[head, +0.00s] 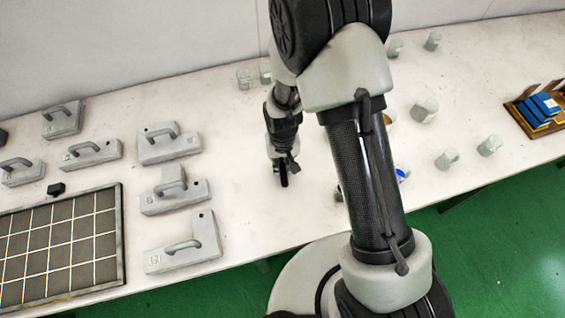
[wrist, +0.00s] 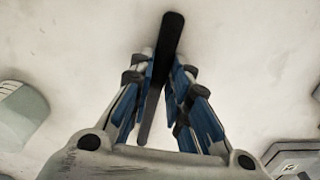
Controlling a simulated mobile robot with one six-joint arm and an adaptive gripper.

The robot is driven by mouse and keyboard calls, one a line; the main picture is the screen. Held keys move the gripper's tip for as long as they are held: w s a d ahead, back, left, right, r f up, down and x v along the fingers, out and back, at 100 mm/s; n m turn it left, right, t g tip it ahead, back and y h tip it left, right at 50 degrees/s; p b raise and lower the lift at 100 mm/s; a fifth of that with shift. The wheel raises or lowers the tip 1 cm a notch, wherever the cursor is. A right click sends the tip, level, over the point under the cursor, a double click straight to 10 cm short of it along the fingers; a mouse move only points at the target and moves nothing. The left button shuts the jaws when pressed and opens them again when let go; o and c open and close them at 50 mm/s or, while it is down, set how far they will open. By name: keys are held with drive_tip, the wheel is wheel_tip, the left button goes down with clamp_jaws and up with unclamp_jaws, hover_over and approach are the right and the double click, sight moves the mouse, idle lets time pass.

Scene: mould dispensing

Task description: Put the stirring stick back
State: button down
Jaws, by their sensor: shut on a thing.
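In the wrist view my gripper (wrist: 161,75) is shut on the stirring stick (wrist: 171,32), a thin dark flat stick with a rounded end. The stick passes between the blue-padded fingers, its dark end past the fingertips and a greyer end back toward the palm. In the head view my gripper (head: 283,170) is over the bare white table, left of my forearm. The stick is too small there to tell apart clearly from the gripper. I cannot make out a holder for the stick; my arm covers part of the table.
Grey handled moulds (head: 181,243) stand on the left beside a dark gridded tray (head: 122,235). Glass beakers (head: 424,110) are scattered on the right, with two more (head: 244,79) behind my gripper. A wooden tray (head: 518,117) with blue boxes (head: 541,107) is at far right. Table (head: 240,190) around my gripper is clear.

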drive_tip(key=c, duration=1.4)
unclamp_jaws()
drive_tip(key=shift+c, duration=0.2)
drive_tip(key=shift+r, duration=0.1)
wheel_tip(320, 180, up, 12)
drive_tip(key=s+d+r+t, duration=0.1)
drive_tip(key=s+d+r, duration=0.25)
drive_tip(key=r, duration=0.45)
drive_tip(key=s+d+r+t, duration=0.1)
drive_tip(key=s+d+r, duration=0.1)
drive_tip(key=d+r, duration=0.45)
drive_tip(key=s+d+r+m+t, duration=0.1)
drive_tip(key=s+d+r, duration=0.3)
drive_tip(key=s+r, duration=0.4)
drive_tip(key=s+t, duration=0.1)
drive_tip(key=s, duration=0.2)
drive_tip(key=shift+s+r, duration=0.15)
drive_tip(key=shift+s, duration=0.1)
